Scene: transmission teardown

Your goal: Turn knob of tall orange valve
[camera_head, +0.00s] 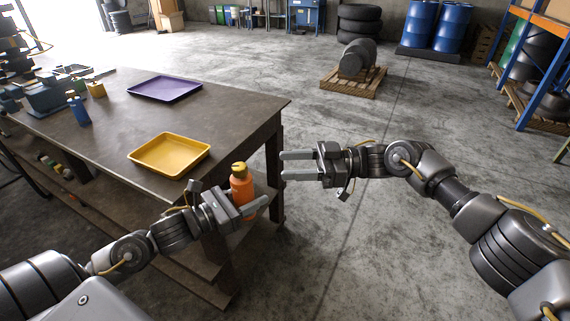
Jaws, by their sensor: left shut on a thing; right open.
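The tall orange valve (241,191) has an orange body with a yellow knob (239,168) on top. It is upright, held off the right front edge of the workbench. My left gripper (256,204) is shut on the valve's body, with the knob showing above the fingers. My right gripper (283,165) is open and empty. Its two fingers point left toward the valve, at about the knob's height in the picture, with a gap between them and the knob.
The workbench (110,120) carries a yellow tray (169,154), a purple tray (165,88), a blue bottle-shaped part (79,110) and a small yellow part (96,89). A wooden pallet (353,83) with a dark cylinder stands behind.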

